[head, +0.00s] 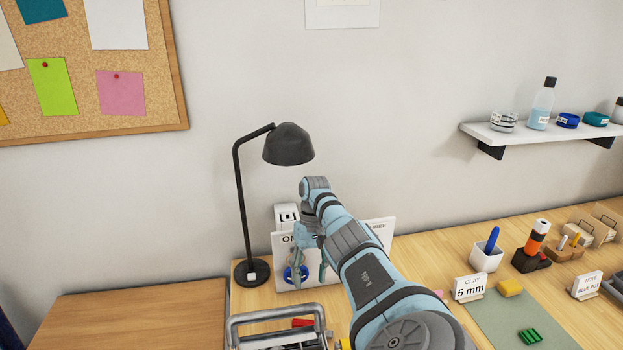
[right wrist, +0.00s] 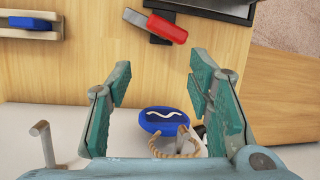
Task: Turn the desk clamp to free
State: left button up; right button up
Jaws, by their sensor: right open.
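A red lever (right wrist: 165,28) on a black bar, which looks like the desk clamp, lies on the wooden desk at the top of the right wrist view. A red part (head: 302,322) also shows low in the head view, beside a grey metal frame. My right gripper (right wrist: 160,82) is open and empty, with the red lever beyond its fingertips and apart from them. In the head view my right gripper (head: 309,262) hangs in front of a white board, and my arm hides part of the desk. Any markings on the clamp are unreadable. My left gripper is not in view.
A black lamp (head: 288,145) stands left of my arm. The white board (head: 378,231) is behind it.

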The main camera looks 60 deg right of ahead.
jog(key=f+n+b, duration=0.1)
jog(key=n, duration=0.3)
jog(key=s+d+f+n+b, duration=0.1)
jog(key=n, duration=0.3)
jog(key=s+f+n+b, duration=0.1)
jog(key=n, duration=0.3)
jog(key=shift+d+n+t+h, duration=0.25)
jog(key=shift+n+t+h, duration=0.05)
jog(key=shift+t+h, duration=0.1)
jog(key=c, duration=0.6)
jog(key=n, duration=0.2)
jog(key=n+b, duration=0.1)
jog(key=n, duration=0.1)
jog(key=s+a+n+b, duration=0.1)
jog(key=n, duration=0.1)
jog(key=shift+a+f+n, duration=0.1)
jog(key=shift+n, duration=0.3)
grip_shut()
jog(key=s+a+f+n, duration=0.1)
jog(key=a+f+n, duration=0.1)
jog(key=f+n, duration=0.1)
jog(key=s+a+f+n+b, duration=0.1)
jog(key=a+f+n, duration=0.2)
jog(key=n, duration=0.1)
jog(key=s+a+f+n+g, duration=0.1)
jog(key=s+a+f+n, duration=0.1)
jog(key=f+n, duration=0.1)
jog(key=shift+a+f+n+b, duration=0.2)
jog(key=shift+a+n+b, duration=0.2)
jog(key=shift+n, duration=0.3)
